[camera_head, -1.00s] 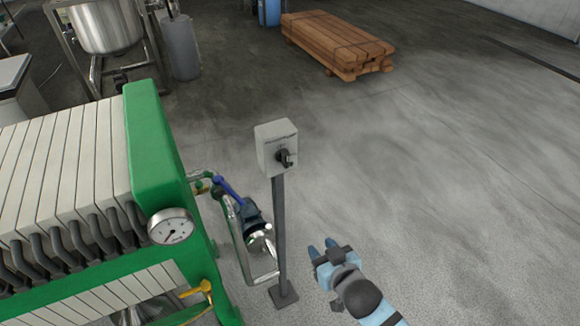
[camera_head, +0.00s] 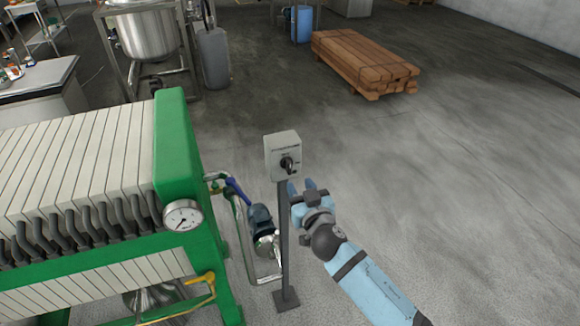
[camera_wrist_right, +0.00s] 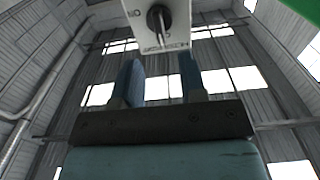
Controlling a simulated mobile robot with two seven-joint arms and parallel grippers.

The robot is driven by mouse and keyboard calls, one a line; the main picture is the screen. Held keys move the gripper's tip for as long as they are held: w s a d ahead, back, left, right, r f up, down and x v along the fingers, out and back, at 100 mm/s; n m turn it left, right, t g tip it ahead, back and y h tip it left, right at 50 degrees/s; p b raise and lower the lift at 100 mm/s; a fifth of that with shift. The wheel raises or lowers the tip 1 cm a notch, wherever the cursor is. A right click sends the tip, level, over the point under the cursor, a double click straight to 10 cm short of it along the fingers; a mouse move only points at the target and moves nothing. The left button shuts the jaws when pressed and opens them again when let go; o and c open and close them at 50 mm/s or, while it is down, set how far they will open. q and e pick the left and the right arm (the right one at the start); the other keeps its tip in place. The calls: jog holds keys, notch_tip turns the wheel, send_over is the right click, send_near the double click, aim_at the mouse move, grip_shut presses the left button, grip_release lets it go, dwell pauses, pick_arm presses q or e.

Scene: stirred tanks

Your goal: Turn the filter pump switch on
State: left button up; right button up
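The filter pump switch is a pale grey box (camera_head: 282,156) with a black rotary knob (camera_head: 287,164), on top of a thin grey post. My right gripper (camera_head: 302,187) is just below and to the right of the box, pointing up toward it. In the right wrist view the gripper's two blue fingers (camera_wrist_right: 160,80) stand apart with nothing between them. The knob (camera_wrist_right: 159,19) shows above and between the fingertips there, not touched. My left gripper is in neither view.
A green filter press (camera_head: 180,140) with a round gauge (camera_head: 183,215) stands left of the post. A stack of timber (camera_head: 365,62) lies farther back. The floor to the right is clear.

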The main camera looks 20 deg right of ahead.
aim_at(290, 169)
jog(key=w, duration=0.7)
jog(key=shift+w+a+p, duration=0.1)
jog(key=shift+w+p, duration=0.25)
jog(key=shift+p, duration=0.05)
jog(key=shift+c, duration=0.4)
grip_shut()
